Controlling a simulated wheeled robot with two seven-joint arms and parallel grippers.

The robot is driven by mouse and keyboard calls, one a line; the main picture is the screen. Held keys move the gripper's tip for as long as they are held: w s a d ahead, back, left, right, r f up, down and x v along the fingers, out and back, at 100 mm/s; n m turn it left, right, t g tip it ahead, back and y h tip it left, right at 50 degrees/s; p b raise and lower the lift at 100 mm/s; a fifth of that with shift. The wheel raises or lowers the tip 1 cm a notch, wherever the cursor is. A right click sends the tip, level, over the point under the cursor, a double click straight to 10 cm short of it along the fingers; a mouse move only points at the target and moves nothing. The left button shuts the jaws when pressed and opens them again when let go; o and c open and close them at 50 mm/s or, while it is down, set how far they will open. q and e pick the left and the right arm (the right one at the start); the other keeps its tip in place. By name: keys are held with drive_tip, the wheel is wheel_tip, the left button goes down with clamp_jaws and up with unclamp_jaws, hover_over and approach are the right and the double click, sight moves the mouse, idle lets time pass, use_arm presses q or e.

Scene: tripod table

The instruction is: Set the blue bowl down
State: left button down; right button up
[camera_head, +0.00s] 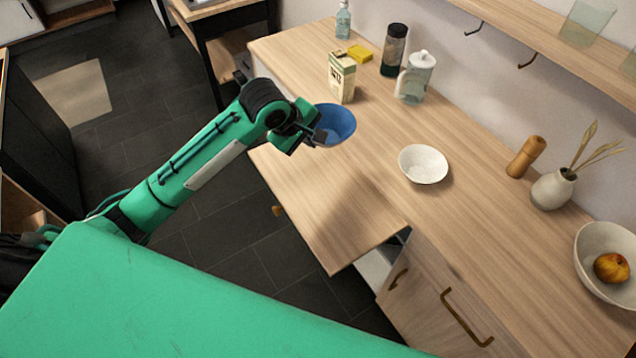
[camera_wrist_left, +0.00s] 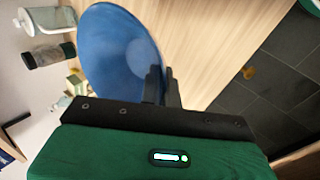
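The blue bowl (camera_head: 337,121) is at the counter's left part in the head view, its inside facing up and toward the camera. My left gripper (camera_head: 314,134) is shut on the bowl's near-left rim. In the left wrist view the bowl (camera_wrist_left: 115,45) shows large, with the fingers (camera_wrist_left: 160,86) close together at its rim. A dark shadow lies on the wooden counter (camera_head: 310,195) below, and the bowl looks held above the surface. The exact gap under it is hidden. My right gripper is in neither view.
A white bowl (camera_head: 423,164) stands right of the blue bowl. A carton (camera_head: 341,77), yellow sponge (camera_head: 360,53), dark jar (camera_head: 394,50) and lidded pitcher (camera_head: 416,78) stand behind. The counter's front part is clear up to its edge.

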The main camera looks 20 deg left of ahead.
use_arm(q)
wheel_tip(320, 180, down, 18)
drive_tip(key=shift+p, duration=1)
drive_tip(key=shift+f, duration=0.1)
drive_tip(key=c, duration=1.9)
unclamp_jaws()
drive_tip(key=shift+c, duration=0.2)
drive_tip(key=b+v, duration=0.1)
drive_tip(key=v, duration=1.1)
drive_tip(key=shift+s+d, duration=0.1)
